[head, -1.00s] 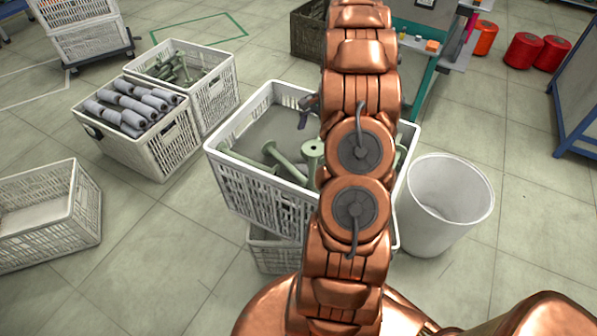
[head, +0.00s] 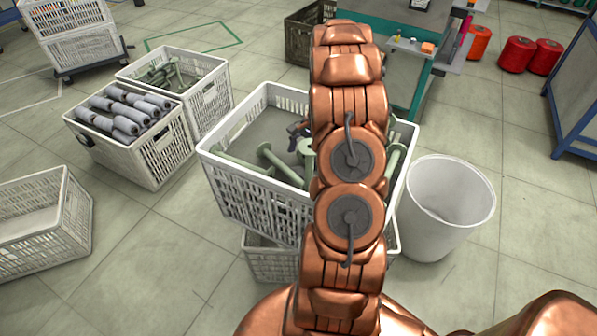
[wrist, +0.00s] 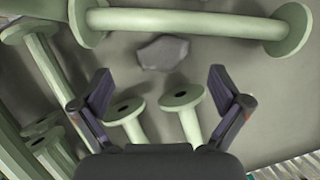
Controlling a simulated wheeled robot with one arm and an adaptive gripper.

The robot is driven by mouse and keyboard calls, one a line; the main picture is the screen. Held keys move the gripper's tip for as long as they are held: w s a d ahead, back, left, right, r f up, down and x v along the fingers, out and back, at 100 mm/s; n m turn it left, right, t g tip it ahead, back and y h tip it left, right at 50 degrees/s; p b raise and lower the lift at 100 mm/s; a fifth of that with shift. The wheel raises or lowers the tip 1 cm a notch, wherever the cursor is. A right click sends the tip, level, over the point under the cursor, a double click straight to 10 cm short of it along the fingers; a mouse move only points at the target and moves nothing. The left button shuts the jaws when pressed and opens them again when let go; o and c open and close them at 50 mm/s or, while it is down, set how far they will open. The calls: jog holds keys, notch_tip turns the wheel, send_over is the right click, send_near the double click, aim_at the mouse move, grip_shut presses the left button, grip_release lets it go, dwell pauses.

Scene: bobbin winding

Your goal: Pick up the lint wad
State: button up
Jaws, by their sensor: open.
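A small grey, lumpy lint wad (wrist: 163,52) lies on the grey floor of the crate in the wrist view. It is just below a long green bobbin (wrist: 185,24) that lies across the top of that view. My gripper (wrist: 161,82) is open and empty, with its two dark fingers apart. The wad shows beyond the fingertips, between their lines, and is not touched. In the head view my gripper (head: 297,130) is mostly hidden behind my arm over the white crate (head: 262,202). I cannot make out the wad in the head view.
Several green bobbins (wrist: 187,110) surround the wad, two with flanges between my fingers. A white bin (head: 448,205) stands right of the crate. Crates of grey rolls (head: 125,112) and green bobbins stand left. A teal-framed table (head: 420,75) is behind.

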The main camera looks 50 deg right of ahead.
aim_at(298, 170)
jog(key=shift+x, duration=1.9)
jog(key=shift+w, duration=0.2)
jog(key=c, duration=0.8)
jog(key=shift+r, duration=0.1)
jog(key=shift+c, duration=0.2)
